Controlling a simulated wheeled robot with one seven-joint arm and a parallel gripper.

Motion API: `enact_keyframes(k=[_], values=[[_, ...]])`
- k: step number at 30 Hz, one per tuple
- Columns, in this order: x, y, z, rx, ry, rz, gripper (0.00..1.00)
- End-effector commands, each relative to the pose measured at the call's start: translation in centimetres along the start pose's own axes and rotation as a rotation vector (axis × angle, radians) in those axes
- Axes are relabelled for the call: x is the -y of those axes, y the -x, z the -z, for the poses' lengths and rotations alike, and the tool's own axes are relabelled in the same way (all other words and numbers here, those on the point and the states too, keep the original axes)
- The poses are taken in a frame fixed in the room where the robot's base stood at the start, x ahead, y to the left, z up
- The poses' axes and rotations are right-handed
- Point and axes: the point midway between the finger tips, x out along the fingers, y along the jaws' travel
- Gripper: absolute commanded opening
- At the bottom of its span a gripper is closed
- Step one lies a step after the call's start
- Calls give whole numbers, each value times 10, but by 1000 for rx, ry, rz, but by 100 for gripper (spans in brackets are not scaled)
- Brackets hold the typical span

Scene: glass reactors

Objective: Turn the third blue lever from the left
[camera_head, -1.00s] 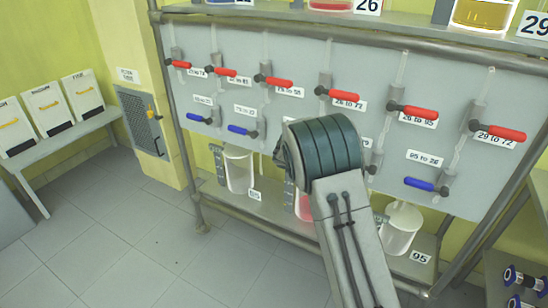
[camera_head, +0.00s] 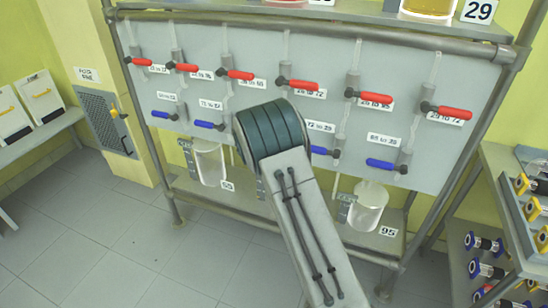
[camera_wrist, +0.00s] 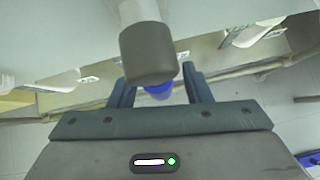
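Blue levers with dark pivots line the lower row of the grey panel (camera_head: 330,70). In the head view I see the far-left blue lever (camera_head: 165,115), a second blue lever (camera_head: 209,125), and two farther right, one beside my arm (camera_head: 322,151) and one at the right (camera_head: 382,165). My arm covers the panel between the second lever and these two, so a lever there may be hidden. In the wrist view my gripper (camera_wrist: 160,90) is open. A blue lever end (camera_wrist: 158,91) shows between its fingers, partly behind a grey-brown cylindrical fitting (camera_wrist: 149,53); contact cannot be told.
Several red levers (camera_head: 298,84) run along the row above. Beakers (camera_head: 368,205) stand on the lower shelf (camera_head: 240,203). A metal frame post (camera_head: 465,165) closes the panel's right side, with a rack of dumbbell-shaped items (camera_head: 490,243) beyond. The floor (camera_head: 90,235) at left is clear.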

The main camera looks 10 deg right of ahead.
Motion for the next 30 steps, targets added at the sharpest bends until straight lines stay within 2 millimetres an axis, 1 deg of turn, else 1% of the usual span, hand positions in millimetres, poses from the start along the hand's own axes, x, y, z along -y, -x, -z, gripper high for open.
enact_keyframes(k=[7,11,14,24,27,30], values=[[-1,2,1,-1,1,-1,44],[-2,10,1,-1,1,-2,44],[-2,26,1,-1,1,-4,44],[-1,98,0,-1,-1,-3,44],[0,115,0,0,0,-2,44],[0,128,0,0,-1,-2,44]])
